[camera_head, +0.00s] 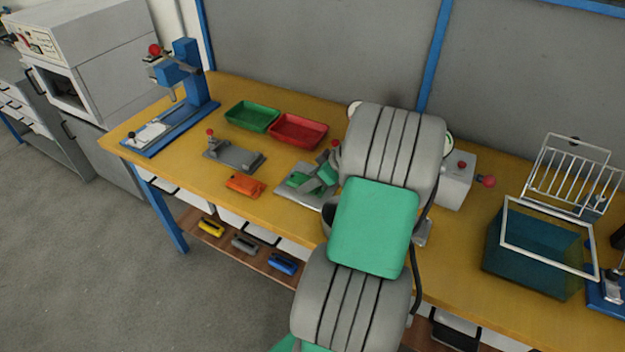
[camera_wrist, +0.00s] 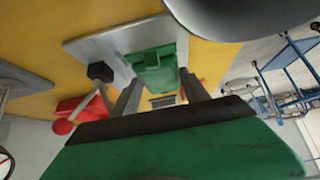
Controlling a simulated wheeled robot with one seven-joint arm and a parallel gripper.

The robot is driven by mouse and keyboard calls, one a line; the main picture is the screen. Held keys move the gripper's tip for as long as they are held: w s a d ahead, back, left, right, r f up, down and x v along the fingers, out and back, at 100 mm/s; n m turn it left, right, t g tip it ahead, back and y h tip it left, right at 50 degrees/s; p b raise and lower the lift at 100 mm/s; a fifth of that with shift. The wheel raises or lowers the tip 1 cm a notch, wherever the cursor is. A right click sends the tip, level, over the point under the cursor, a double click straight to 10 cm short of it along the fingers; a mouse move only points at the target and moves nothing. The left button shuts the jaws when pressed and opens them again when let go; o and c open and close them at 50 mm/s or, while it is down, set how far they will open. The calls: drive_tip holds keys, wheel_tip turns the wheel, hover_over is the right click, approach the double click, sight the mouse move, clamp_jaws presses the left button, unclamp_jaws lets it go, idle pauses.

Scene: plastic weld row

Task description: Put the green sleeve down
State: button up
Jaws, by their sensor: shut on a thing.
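The green sleeve (camera_wrist: 155,68) is a small green block over a grey metal plate (camera_wrist: 88,50) in the wrist view. In the head view the green sleeve (camera_head: 297,180) shows on or just above the same plate (camera_head: 296,192), partly hidden by my wrist. My gripper (camera_wrist: 161,84) has its two grey fingers at either side of the sleeve and is shut on it. I cannot tell whether the sleeve touches the plate. My arm hides the plate's right side in the head view.
A grey fixture (camera_head: 240,156) with a red knob and an orange sleeve (camera_head: 245,184) lie left of the plate. A green tray (camera_head: 252,117) and red tray (camera_head: 298,131) stand behind. A blue press (camera_head: 186,100) is far left, a blue-green tank (camera_head: 535,255) right.

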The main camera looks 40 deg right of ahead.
drive_tip(key=shift+w+d+f, duration=0.2)
drive_tip(key=shift+d+f, duration=0.2)
drive_tip(key=shift+d, duration=0.2)
drive_tip(key=shift+a+f, duration=0.15)
drive_tip(key=shift+f, duration=0.2)
clamp_jaws()
drive_tip(key=shift+f, duration=0.15)
drive_tip(key=o, duration=1.2)
unclamp_jaws()
drive_tip(key=shift+o, duration=0.2)
